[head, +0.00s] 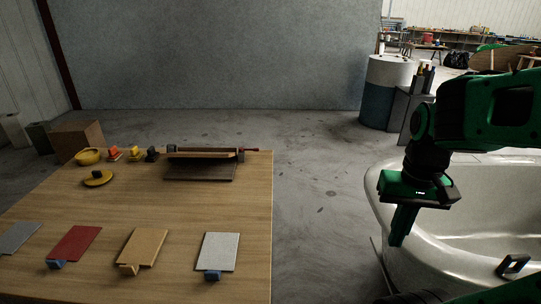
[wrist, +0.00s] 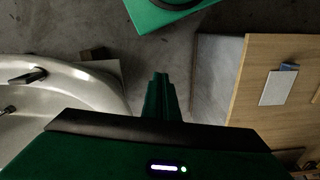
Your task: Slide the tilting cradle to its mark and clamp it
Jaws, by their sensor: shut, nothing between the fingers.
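A dark flat board with a wooden strip and a red-tipped bar along its back edge (head: 200,172) lies at the table's far right corner; it may be the tilting cradle, but I cannot tell for sure. No mark or clamp for it can be made out. My gripper (head: 398,242) is shut and empty, fingers pointing down, in front of the white hull mould's left rim and well right of the table. In the wrist view its fingers (wrist: 160,88) are together over the floor, between the mould and the table.
A drum (head: 385,95) stands behind.

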